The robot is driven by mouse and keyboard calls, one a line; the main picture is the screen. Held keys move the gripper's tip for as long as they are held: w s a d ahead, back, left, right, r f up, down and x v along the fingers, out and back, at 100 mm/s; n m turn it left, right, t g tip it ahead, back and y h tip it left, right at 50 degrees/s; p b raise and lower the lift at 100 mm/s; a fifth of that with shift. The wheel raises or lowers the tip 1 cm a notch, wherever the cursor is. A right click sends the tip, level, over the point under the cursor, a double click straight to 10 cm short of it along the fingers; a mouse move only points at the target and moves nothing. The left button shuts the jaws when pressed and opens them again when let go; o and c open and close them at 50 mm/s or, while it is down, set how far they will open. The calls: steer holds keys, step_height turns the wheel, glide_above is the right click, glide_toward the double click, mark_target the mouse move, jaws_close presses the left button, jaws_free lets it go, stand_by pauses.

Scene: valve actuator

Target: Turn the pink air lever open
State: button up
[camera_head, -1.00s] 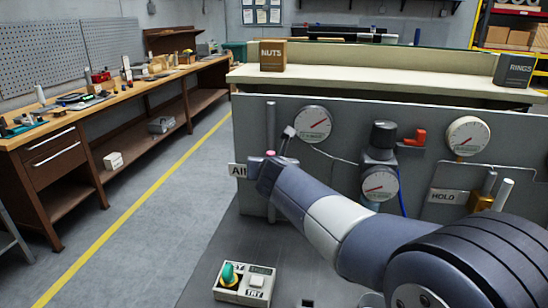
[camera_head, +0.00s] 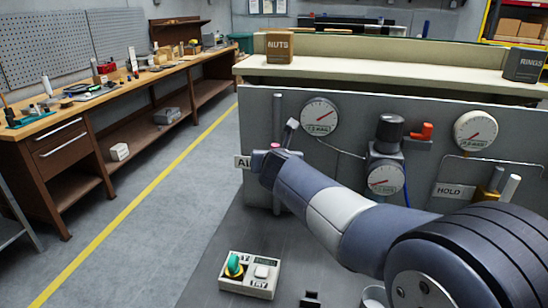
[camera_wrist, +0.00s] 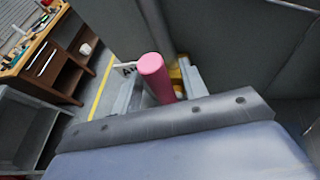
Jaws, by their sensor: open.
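The pink air lever (camera_wrist: 157,78) stands up in the middle of the wrist view, its round end toward the camera. My gripper (camera_wrist: 160,92) is open, with grey finger parts to the left and right of the lever; I cannot tell whether they touch it. In the head view only the lever's pink tip (camera_head: 275,146) shows above my wrist. The rest of the lever and my fingertips are hidden there behind my arm. The white AIR sign (camera_head: 242,162) on the grey panel is partly covered by my wrist.
The grey panel (camera_head: 345,180) carries round gauges (camera_head: 320,117), a red handle (camera_head: 422,131) and a HOLD plate (camera_head: 453,190). A box with a green knob (camera_head: 234,265) sits low in front. A wooden workbench (camera_head: 75,120) stands left, with open floor between.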

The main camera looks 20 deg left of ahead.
steer(key=v, duration=1.1)
steer(key=shift+w+f, duration=0.1)
steer(key=shift+w, duration=0.1)
steer(key=x, duration=1)
steer(key=shift+w+a, duration=0.15)
steer(key=shift+w, duration=0.15)
